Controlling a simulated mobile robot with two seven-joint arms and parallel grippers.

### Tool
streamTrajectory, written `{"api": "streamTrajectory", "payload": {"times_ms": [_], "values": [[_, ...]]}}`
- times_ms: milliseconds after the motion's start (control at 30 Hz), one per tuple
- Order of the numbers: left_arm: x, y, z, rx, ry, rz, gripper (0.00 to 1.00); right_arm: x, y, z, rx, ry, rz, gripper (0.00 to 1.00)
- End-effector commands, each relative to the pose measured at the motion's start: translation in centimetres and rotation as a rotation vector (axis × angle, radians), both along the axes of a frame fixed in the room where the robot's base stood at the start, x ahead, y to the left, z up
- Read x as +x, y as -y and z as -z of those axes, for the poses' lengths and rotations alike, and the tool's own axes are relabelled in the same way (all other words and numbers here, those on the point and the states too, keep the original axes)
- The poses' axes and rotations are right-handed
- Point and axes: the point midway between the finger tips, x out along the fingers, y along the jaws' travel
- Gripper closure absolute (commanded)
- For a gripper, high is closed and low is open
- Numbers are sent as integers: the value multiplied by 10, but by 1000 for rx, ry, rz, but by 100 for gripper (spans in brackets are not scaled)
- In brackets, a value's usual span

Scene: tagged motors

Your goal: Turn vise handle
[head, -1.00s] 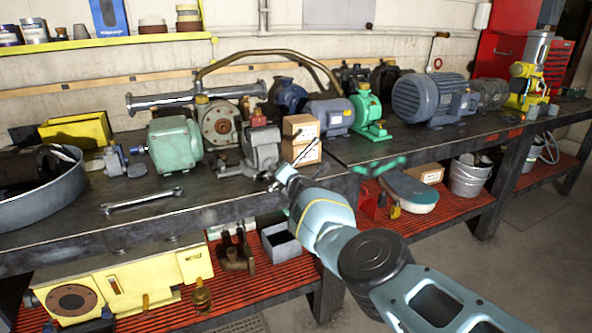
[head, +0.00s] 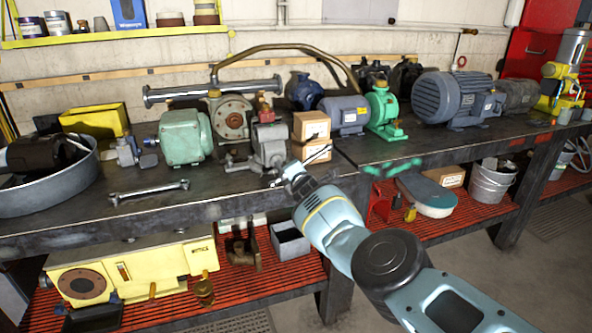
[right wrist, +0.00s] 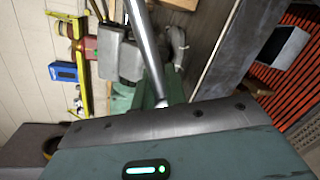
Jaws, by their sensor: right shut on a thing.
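The grey bench vise (head: 268,146) stands at the front edge of the workbench, left of two stacked cardboard boxes. Its thin metal handle (head: 318,154) slants up to the right in front of the boxes. My right gripper (head: 288,176) is shut on the handle, just in front of the vise; its fingertips are hard to make out. In the right wrist view the handle (right wrist: 148,50) runs as a bright rod down to the gripper's palm, with the grey vise (right wrist: 122,50) beside it. My left gripper is not in view.
The cardboard boxes (head: 311,130) stand close right of the vise. A green motor (head: 185,138) is to its left, and a wrench (head: 150,192) lies on the bench (head: 215,190). A red slatted shelf (head: 262,274) is below, with a grey bin (head: 290,241).

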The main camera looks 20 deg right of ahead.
Motion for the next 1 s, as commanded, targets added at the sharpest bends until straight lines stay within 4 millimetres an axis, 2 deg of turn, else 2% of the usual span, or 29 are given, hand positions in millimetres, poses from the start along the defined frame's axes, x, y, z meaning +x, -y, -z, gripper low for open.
{"api": "streamTrajectory", "payload": {"times_ms": [33,500,1000], "values": [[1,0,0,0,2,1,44,-2,3,10,12,-16,9,100],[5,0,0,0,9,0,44,-2,-3,12,67,-18,8,100],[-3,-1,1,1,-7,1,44,-2,-3,12,73,-19,8,100]]}}
